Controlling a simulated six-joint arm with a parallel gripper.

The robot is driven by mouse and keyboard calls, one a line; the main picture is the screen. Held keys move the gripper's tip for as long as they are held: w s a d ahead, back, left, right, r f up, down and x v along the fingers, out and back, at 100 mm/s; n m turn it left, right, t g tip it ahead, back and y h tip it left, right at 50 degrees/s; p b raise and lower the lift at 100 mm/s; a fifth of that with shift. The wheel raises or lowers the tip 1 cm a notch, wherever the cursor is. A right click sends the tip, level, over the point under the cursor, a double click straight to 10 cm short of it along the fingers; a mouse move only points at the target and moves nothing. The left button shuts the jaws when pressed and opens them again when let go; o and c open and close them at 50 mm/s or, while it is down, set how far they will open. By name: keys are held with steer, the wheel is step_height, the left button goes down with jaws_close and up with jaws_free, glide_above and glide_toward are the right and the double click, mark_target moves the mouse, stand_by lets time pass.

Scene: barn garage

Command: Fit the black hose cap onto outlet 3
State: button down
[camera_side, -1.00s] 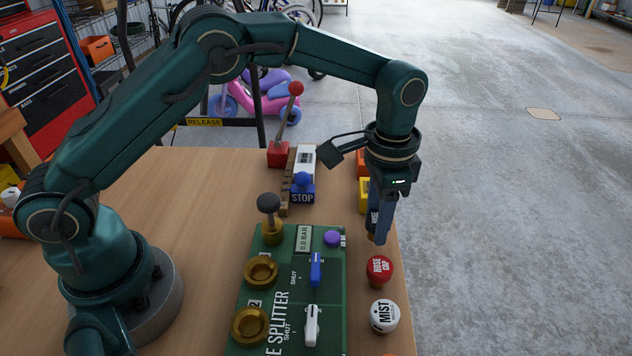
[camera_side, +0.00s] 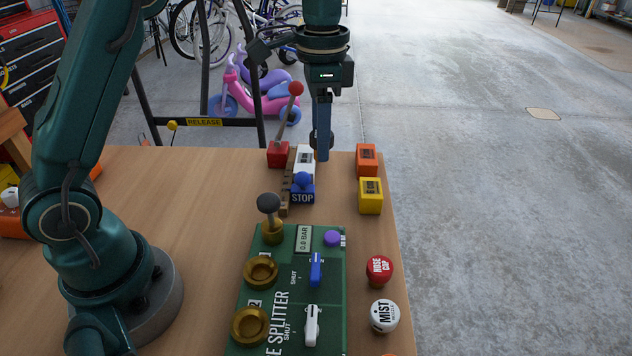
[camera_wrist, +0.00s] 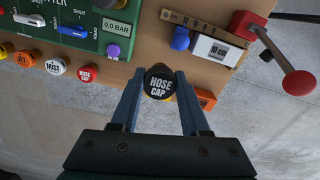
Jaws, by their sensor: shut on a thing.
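My gripper (camera_side: 322,152) is shut on the black hose cap (camera_wrist: 160,84), raised above the far part of the table. The cap's round top reads HOSE CAP in the wrist view; in the side view the blue fingers partly hide it. The green splitter board (camera_side: 287,248) lies nearer the camera, with two open brass outlets (camera_side: 261,271) along its left side. A "2" is printed between them. A dark ball on a brass base (camera_side: 269,204) stands at the board's far left corner. I cannot read a "3" on any outlet.
Orange (camera_side: 367,160) and yellow (camera_side: 370,196) blocks, a red hose cap (camera_side: 379,270) and a white MIST cap (camera_side: 384,316) line the right edge.

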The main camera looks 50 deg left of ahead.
step_height(320, 180, up, 4)
steer(key=shift+f, duration=0.25)
steer(key=shift+s+d+r, duration=0.1)
steer(key=shift+s+r, duration=0.05)
steer(key=shift+r, duration=0.1)
steer(key=s+d+m, duration=0.2)
steer(key=s+d, duration=0.1)
steer(key=s, duration=0.5)
steer(key=s+d+m, duration=0.2)
steer(key=s+d, duration=0.1)
steer(key=s, duration=0.5)
steer(key=shift+m, duration=0.3)
steer(key=shift+s+a+f, duration=0.1)
steer(key=shift+s+f, duration=0.05)
steer(key=shift+f, duration=2.9)
steer(key=shift+s+a+f, duration=0.1)
steer(key=shift+f, duration=2.9)
steer(key=shift+r, duration=0.35)
steer(key=shift+f, duration=0.75)
